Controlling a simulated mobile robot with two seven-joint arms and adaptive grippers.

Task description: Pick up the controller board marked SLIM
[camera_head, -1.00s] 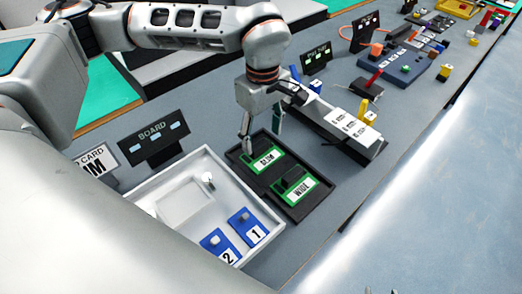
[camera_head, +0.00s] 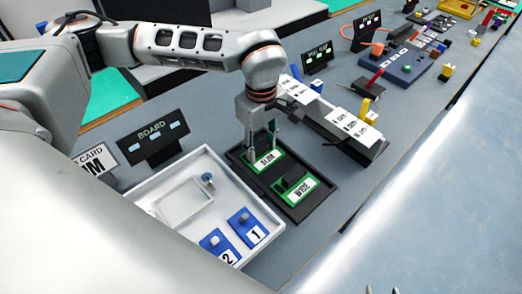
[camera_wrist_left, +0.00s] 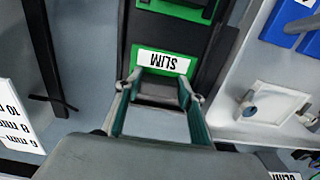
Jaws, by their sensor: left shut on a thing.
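The SLIM controller board (camera_head: 267,158) is green with a white label and lies in a black tray (camera_head: 239,166) beside the WIDE board (camera_head: 299,189). My left gripper (camera_head: 262,146) is down over the SLIM board and shut on it. In the left wrist view its two fingers (camera_wrist_left: 160,84) stand on either side of the board (camera_wrist_left: 163,62), with the label upside down between and just beyond the tips. The part of the board in the grip is partly hidden. Small dark tips at the bottom edge of the head view seem to be my right gripper (camera_head: 382,290).
A white tray (camera_head: 148,190) with blue cards 1 (camera_head: 247,226) and 2 (camera_head: 219,244) stands to the left, before a black BOARD sign (camera_head: 154,138). A dark rack with white labels (camera_head: 345,122) stands close right of my left gripper. More parts lie farther back.

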